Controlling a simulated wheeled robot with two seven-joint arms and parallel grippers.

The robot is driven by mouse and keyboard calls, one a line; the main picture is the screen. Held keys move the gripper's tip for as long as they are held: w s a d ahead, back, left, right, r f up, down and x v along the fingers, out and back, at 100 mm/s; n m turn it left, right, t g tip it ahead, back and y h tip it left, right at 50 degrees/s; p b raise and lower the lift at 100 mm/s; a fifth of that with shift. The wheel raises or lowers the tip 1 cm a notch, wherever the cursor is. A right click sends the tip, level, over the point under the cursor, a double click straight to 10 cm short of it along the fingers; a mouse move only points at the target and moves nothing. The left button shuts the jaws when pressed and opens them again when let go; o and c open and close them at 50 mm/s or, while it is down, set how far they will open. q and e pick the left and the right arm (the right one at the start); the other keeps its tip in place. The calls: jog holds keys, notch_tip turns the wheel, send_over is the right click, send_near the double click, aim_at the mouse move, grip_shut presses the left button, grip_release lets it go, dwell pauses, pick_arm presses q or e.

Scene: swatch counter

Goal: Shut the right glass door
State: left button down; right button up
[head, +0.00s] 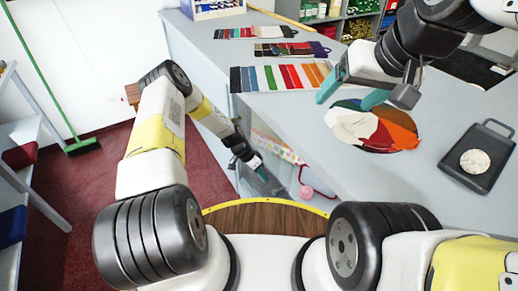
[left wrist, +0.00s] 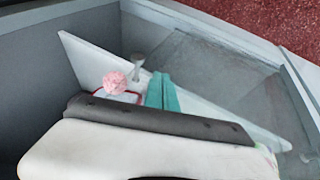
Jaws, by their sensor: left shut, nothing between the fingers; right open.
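A glass door (head: 268,184) shows low at the counter's front in the head view, partly hidden by my left arm; I cannot tell how far it stands open. A clear pane (left wrist: 205,72) fills the upper right of the left wrist view. My left gripper (head: 258,170) is low beside the door. Its teal fingers (left wrist: 162,92) are shut and empty, close to a small pale knob (left wrist: 137,62); contact cannot be told. My right gripper (head: 346,92) is open and empty above the counter top.
The counter (head: 300,120) bears striped swatch cards (head: 275,77), a round colour fan (head: 372,128) and a dark tray (head: 476,160) with a pale disc. A green broom (head: 82,146) leans at left.

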pick_arm(q)
jog(key=shift+s+d+f, duration=0.4)
jog(key=shift+s+d, duration=0.2)
jog(key=shift+s, duration=0.1)
jog(key=shift+s+d+f, duration=0.4)
jog(key=shift+s+d, duration=0.2)
jog(key=shift+s, duration=0.05)
jog(key=s+d, duration=0.8)
jog(key=s, duration=0.4)
jog(key=s+d, duration=0.8)
jog(key=s, duration=0.4)
jog(key=shift+s+d, duration=0.15)
jog(key=shift+s, duration=0.05)
